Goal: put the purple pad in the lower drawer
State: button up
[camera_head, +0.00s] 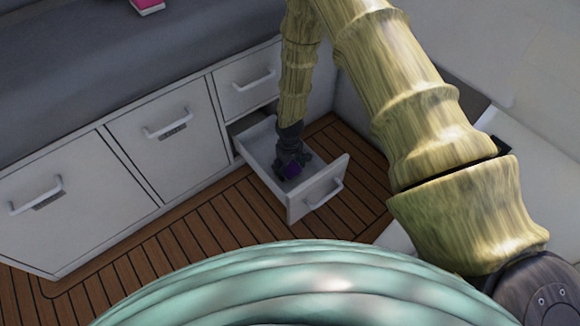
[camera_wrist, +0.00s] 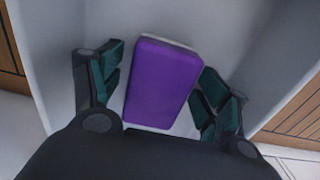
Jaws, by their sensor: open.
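The lower drawer (camera_head: 312,196) is pulled out from the cabinet, below a shut upper drawer. The purple pad (camera_wrist: 163,82) lies on the drawer's pale floor in the wrist view, slightly tilted in the picture, with a light edge at its far end. In the head view my gripper (camera_head: 291,160) reaches down inside the drawer.
The upper drawer (camera_head: 247,84) is shut above the open one. Cabinet doors with handles (camera_head: 165,135) stand to the left. A pink and white object (camera_head: 148,5) lies on the grey counter (camera_head: 90,60). Wooden slatted floor (camera_head: 215,225) surrounds the open drawer.

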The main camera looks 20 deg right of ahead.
aim_at(290, 166)
notch_tip(290, 166, up, 12)
jog(key=p, duration=0.5)
jog(key=shift+p, duration=0.35)
jog(key=shift+r, duration=0.15)
